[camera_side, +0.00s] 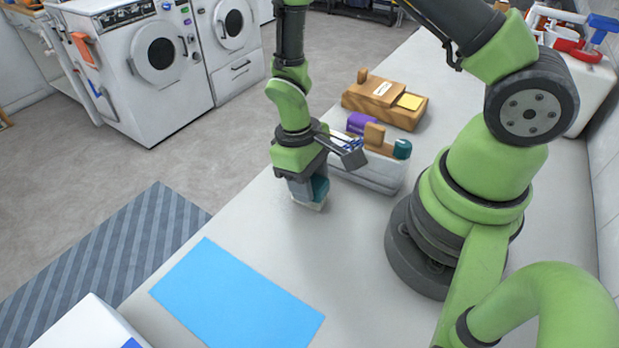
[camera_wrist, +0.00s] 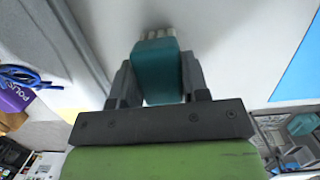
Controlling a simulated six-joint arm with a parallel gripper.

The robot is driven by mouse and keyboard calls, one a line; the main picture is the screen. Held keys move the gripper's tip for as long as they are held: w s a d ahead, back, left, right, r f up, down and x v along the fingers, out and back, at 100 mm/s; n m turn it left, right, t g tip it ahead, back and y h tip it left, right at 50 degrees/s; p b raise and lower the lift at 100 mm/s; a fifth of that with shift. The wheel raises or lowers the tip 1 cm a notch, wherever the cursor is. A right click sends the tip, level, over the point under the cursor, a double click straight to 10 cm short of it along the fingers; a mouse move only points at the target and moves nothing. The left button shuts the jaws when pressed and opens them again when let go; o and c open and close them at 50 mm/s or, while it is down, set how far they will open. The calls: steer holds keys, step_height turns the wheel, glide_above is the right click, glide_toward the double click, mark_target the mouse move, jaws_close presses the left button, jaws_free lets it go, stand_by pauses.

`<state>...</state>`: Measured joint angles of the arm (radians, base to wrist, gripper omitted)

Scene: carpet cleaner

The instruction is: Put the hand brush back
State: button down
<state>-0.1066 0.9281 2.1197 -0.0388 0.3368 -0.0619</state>
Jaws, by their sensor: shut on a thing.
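The hand brush is teal with pale bristles. My gripper (camera_side: 308,194) is shut on the hand brush (camera_side: 320,188), low over the white counter beside the clear bin. In the wrist view the brush (camera_wrist: 157,72) sits between the two fingers of my gripper (camera_wrist: 158,80), bristles pointing away from the palm. I cannot tell whether the bristles touch the counter. The clear bin (camera_side: 367,180) stands just right of my gripper and holds a purple item (camera_side: 361,123), a wooden block (camera_side: 374,135) and a teal item (camera_side: 402,149).
A wooden box (camera_side: 385,103) with a yellow pad stands behind the bin. A blue sheet (camera_side: 237,298) lies flat at the counter's front. A white box (camera_side: 90,328) is at the lower left. White machines stand across the floor. The counter between sheet and gripper is clear.

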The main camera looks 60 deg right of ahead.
steer(key=shift+f, duration=0.2)
steer(key=c, duration=0.5)
jaws_free()
steer(key=r, duration=0.3)
steer(key=w+r, duration=0.1)
steer(key=r, duration=0.2)
steer(key=w+r, duration=0.1)
steer(key=r, duration=0.2)
steer(key=shift+r, duration=0.2)
steer(key=s+r+m+t, duration=0.1)
steer(key=s+r+t, duration=0.2)
steer(key=r, duration=0.3)
steer(key=s+r+m+t+y, duration=0.1)
steer(key=s+r+m+t, duration=0.1)
steer(key=r, duration=0.5)
steer(key=s+r+m+t+y, duration=0.1)
steer(key=s+r+t, duration=0.3)
steer(key=s+r, duration=0.1)
steer(key=shift+s+r, duration=0.35)
steer(key=shift+r, duration=0.55)
